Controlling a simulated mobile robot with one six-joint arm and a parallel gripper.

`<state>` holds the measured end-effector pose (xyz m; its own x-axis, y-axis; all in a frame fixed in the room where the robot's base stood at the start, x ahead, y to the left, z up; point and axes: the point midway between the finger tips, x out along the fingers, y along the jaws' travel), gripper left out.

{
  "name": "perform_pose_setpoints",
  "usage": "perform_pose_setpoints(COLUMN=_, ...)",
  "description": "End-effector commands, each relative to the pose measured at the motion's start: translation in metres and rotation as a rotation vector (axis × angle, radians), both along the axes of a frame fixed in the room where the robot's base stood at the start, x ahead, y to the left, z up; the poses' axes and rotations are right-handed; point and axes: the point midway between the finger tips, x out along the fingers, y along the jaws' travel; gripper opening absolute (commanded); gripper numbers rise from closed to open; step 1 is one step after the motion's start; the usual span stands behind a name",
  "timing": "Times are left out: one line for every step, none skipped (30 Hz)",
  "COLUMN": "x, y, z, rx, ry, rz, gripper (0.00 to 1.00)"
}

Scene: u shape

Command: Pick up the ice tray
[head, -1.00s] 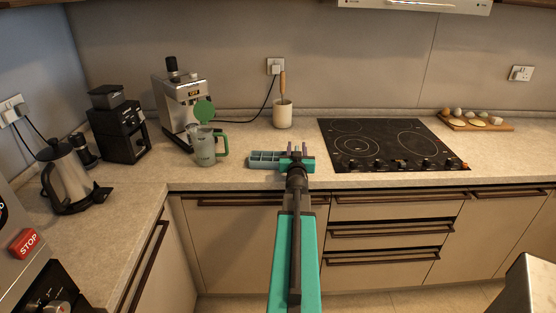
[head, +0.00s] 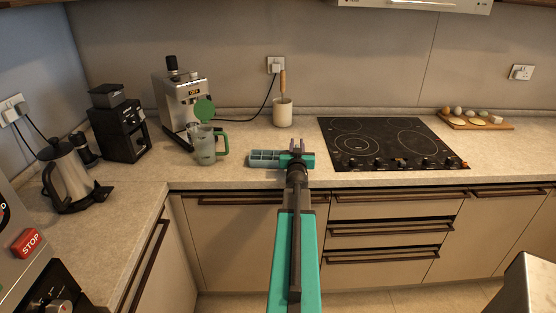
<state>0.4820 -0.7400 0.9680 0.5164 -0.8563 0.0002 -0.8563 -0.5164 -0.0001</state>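The ice tray (head: 264,159) is a small blue-grey tray with compartments. It lies on the counter between the green-handled pitcher and the cooktop. My gripper (head: 298,147) is at the right end of the tray, seen from behind. Its teal body hides the tray's right end. Two purplish fingertips show beyond the body, close together. I cannot tell whether they touch the tray or whether anything is between them.
A pitcher (head: 206,146) with a green handle stands just left of the tray. A utensil crock (head: 283,112) is behind it. A black cooktop (head: 388,144) lies to the right. An espresso machine (head: 183,101) stands at the back left. The counter's front edge is close.

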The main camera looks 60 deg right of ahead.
Motion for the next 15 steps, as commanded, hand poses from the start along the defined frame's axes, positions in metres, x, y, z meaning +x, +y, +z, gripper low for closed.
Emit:
perform_pose_setpoints(x=0.0, y=0.0, z=0.0, rx=0.0, ry=0.0, rz=0.0, gripper=0.11)
perform_pose_setpoints(x=0.0, y=0.0, z=0.0, rx=0.0, ry=0.0, rz=0.0, gripper=0.06)
perform_pose_setpoints(x=0.0, y=0.0, z=0.0, rx=0.0, ry=0.0, rz=0.0, gripper=0.0)
perform_pose_setpoints(x=0.0, y=0.0, z=0.0, rx=0.0, ry=0.0, rz=0.0, gripper=0.0)
perform_pose_setpoints(x=0.0, y=0.0, z=0.0, rx=0.0, ry=0.0, rz=0.0, gripper=0.0)
perform_pose_setpoints(x=0.0, y=0.0, z=0.0, rx=0.0, ry=0.0, rz=0.0, gripper=0.0)
perform_pose_setpoints(x=0.0, y=0.0, z=0.0008, rx=-0.001, ry=-0.002, rz=0.0, gripper=0.0)
perform_pose_setpoints(x=0.0, y=0.0, z=0.0008, rx=-0.001, ry=-0.002, rz=0.0, gripper=0.0)
perform_pose_setpoints(x=0.0, y=0.0, z=0.0008, rx=-0.001, ry=-0.002, rz=0.0, gripper=0.0)
perform_pose_setpoints(x=0.0, y=0.0, z=0.0008, rx=-0.001, ry=-0.002, rz=0.0, gripper=0.0)
perform_pose_setpoints(x=0.0, y=0.0, z=0.0008, rx=-0.001, ry=-0.002, rz=0.0, gripper=0.0)
perform_pose_setpoints(x=0.0, y=0.0, z=0.0008, rx=-0.001, ry=-0.002, rz=0.0, gripper=0.0)
perform_pose_setpoints(x=0.0001, y=-0.0001, z=0.0008, rx=-0.001, ry=-0.002, rz=0.0, gripper=0.0)
perform_pose_setpoints(x=0.0, y=0.0, z=0.0009, rx=-0.001, ry=-0.002, rz=0.0, gripper=0.0)
perform_pose_setpoints(x=0.0, y=0.0, z=0.001, rx=-0.001, ry=-0.002, rz=0.0, gripper=0.0)
